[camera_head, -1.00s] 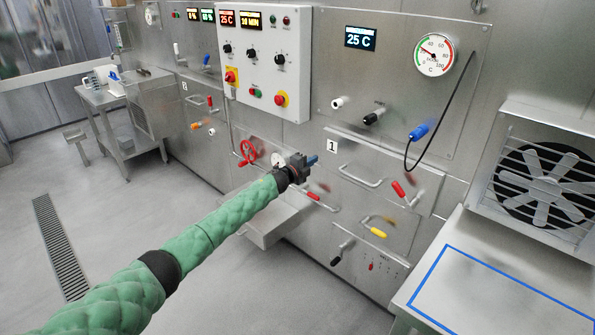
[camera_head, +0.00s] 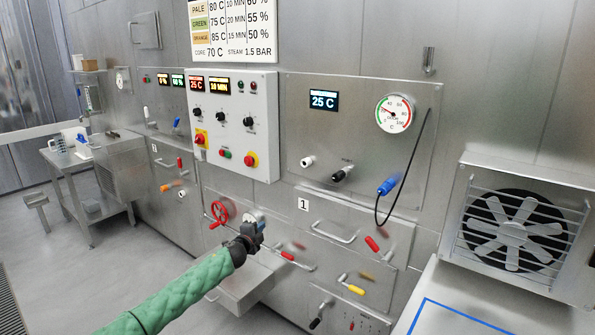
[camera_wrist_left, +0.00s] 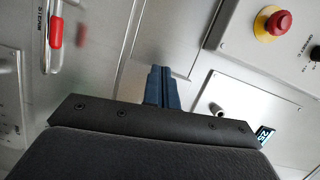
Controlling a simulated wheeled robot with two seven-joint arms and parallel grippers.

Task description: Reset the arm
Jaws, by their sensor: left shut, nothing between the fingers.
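My left arm, in a green padded sleeve, comes in from the lower left of the head view. My left gripper (camera_head: 256,230) is at its end, in front of the steel machine front, just right of the red handwheel (camera_head: 219,212). Its blue fingers are shut together with nothing between them, as the left wrist view (camera_wrist_left: 162,88) also shows. It looks apart from the panels, though its exact distance is hard to tell. My right gripper is in neither view.
A control box (camera_head: 234,122) with buttons hangs above the gripper. Red-gripped (camera_head: 372,243) and yellow-gripped (camera_head: 356,290) handles stick out to the right. A fan unit (camera_head: 520,228) stands at far right above a blue-marked worktop (camera_head: 425,322). A side table (camera_head: 68,158) stands at left; the floor between is open.

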